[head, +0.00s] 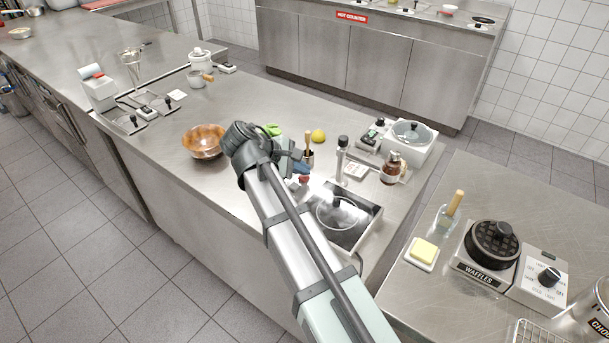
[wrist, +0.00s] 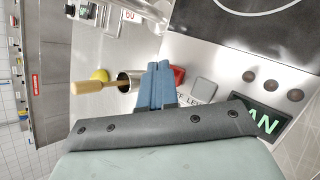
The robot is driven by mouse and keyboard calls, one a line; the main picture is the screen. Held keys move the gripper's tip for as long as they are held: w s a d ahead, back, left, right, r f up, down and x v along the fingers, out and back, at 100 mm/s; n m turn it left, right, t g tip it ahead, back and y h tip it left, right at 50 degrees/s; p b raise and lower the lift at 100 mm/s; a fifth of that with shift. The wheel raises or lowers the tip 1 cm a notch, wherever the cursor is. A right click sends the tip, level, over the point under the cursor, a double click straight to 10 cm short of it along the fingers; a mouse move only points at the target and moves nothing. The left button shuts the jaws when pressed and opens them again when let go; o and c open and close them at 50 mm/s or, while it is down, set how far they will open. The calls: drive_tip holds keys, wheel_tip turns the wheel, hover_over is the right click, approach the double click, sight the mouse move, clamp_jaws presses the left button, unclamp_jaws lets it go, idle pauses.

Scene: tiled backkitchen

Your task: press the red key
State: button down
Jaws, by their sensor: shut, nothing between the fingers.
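The red key (wrist: 179,74) shows in the wrist view on a light panel, just right of my fingertips and partly hidden by them. A grey key (wrist: 204,92) is beside it, with partly covered lettering below. My gripper (wrist: 159,68) has its blue fingers shut together and empty. In the head view my gripper (head: 303,168) is over the counter, left of the dark hob (head: 358,221), and a small red spot (head: 304,180) shows just below the fingers. I cannot tell whether the fingers touch the red key.
A metal cup with a wooden-handled tool (head: 308,158) stands close to the fingers. A green-lettered display (wrist: 262,120) and several round dark controls (wrist: 270,85) are right of the keys.

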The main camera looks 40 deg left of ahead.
sight(301, 178)
drive_tip(key=shift+f, duration=0.3)
drive_tip(key=shift+r, duration=0.2)
idle(0.4)
drive_tip(key=shift+r, duration=0.65)
wheel_tip(301, 178, up, 6)
idle(0.7)
